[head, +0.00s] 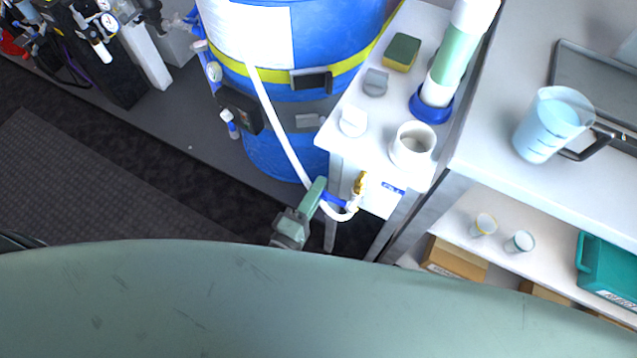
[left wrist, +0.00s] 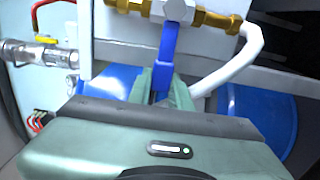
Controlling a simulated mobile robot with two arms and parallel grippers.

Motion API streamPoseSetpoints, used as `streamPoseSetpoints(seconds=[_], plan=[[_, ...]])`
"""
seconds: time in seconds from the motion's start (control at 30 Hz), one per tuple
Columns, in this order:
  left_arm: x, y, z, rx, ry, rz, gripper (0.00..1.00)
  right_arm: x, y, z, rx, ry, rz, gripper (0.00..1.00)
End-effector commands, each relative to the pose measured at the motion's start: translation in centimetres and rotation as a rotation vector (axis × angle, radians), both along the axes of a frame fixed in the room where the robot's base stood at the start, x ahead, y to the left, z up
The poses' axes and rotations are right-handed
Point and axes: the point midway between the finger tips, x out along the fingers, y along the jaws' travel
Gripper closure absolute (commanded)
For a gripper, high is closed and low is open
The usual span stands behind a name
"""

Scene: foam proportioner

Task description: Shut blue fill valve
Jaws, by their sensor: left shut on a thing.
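The blue fill valve shows as a blue lever handle (head: 333,200) on a brass fitting (head: 359,185) at the front of the white stand. In the left wrist view the blue lever (left wrist: 167,48) hangs down from the brass valve body (left wrist: 206,18). My left gripper (head: 321,193) is at the lever; in the left wrist view its fingers (left wrist: 161,90) are closed around the lever's lower end, hiding its tip. My right gripper does not show.
A white hose (head: 278,130) curves from the blue drum (head: 270,165) to the valve. The white stand (head: 378,160) carries a sponge (head: 402,52) and a white cup (head: 412,145). A yellow-handled valve (left wrist: 45,40) is at left in the wrist view. A pitcher (head: 553,122) stands on the right counter.

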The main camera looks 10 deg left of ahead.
Motion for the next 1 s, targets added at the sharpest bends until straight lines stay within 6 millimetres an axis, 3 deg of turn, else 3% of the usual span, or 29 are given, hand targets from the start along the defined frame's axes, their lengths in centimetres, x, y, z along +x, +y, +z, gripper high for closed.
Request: streamPoseSetpoints(seconds=[0.4,0.43,0.5,0.83,1.0], plan=[[-0.2,0.0,-0.3,-0.009,0.009,0.000,1.00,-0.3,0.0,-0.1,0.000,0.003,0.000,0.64],[-0.2,0.0,-0.3,-0.009,0.009,0.000,0.75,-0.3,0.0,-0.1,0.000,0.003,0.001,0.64],[-0.2,0.0,-0.3,-0.008,0.009,0.000,0.58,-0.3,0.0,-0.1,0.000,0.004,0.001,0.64],[-0.3,0.0,-0.1,-0.007,0.005,0.000,0.58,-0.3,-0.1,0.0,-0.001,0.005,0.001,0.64],[-2.3,0.7,-0.2,-0.005,0.008,-0.002,0.58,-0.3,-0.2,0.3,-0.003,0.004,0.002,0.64]])
